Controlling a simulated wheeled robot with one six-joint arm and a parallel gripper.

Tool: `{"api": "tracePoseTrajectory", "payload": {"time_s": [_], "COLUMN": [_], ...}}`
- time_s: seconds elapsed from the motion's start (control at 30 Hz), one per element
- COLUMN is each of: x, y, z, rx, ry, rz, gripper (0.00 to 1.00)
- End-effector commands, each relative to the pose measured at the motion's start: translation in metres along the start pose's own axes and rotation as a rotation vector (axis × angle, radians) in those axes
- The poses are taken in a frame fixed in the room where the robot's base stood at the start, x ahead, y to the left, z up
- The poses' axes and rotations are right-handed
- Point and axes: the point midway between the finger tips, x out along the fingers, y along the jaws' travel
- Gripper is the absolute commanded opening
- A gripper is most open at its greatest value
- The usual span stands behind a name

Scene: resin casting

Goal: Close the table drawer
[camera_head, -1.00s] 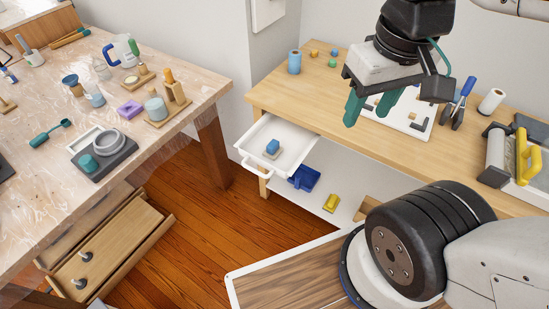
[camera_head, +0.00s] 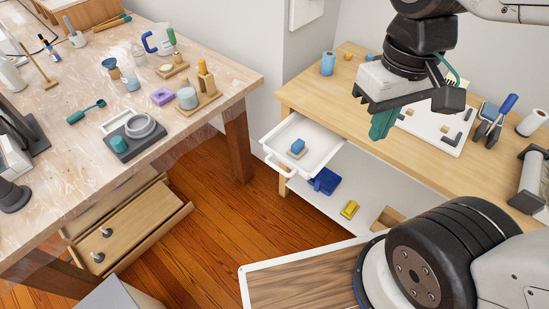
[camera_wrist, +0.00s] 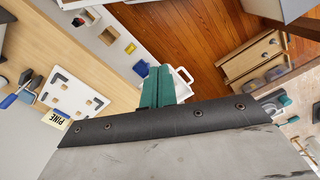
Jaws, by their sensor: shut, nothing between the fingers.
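The white table drawer (camera_head: 320,146) stands pulled out from the light wooden table (camera_head: 368,120). Its white handle (camera_head: 279,168) faces the front left. A small blue block (camera_head: 298,146) on a pale base lies inside. My gripper (camera_head: 381,134) has its teal fingers shut together, empty, above the table and to the right of the drawer, apart from it. In the wrist view, the shut fingers (camera_wrist: 158,86) cover most of the drawer; its handle (camera_wrist: 184,76) shows just beyond them.
A marble-topped workbench (camera_head: 75,115) with casting tools stands at left, its wooden drawer (camera_head: 140,225) also open. Blue (camera_head: 325,181) and yellow (camera_head: 349,210) items lie on the shelf below the table. Bare wooden floor (camera_head: 220,225) lies between the benches. Pliers (camera_head: 494,118) and a white board (camera_head: 438,125) are on the table.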

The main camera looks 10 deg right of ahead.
Motion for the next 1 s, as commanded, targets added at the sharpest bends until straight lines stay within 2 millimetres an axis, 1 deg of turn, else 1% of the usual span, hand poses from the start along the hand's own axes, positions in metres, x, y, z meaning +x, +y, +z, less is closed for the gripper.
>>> {"api": "tracePoseTrajectory", "payload": {"time_s": [0.03, 0.1, 0.37, 0.57, 0.77, 0.87, 1.0], "x": [0.009, 0.020, 0.067, 0.112, 0.167, 0.198, 0.246], "y": [-0.008, -0.015, -0.044, -0.071, -0.104, -0.124, -0.152], "z": [-0.007, -0.017, -0.058, -0.091, -0.121, -0.135, -0.152], "rx": [-0.051, -0.122, -0.426, -0.696, -0.995, -1.154, -1.387], "ry": [-0.056, -0.123, -0.327, -0.453, -0.554, -0.596, -0.646], "rz": [0.011, 0.043, 0.224, 0.397, 0.587, 0.686, 0.826], "gripper": [0.00, 0.00, 0.00, 0.00, 0.00, 0.00, 0.00]}}
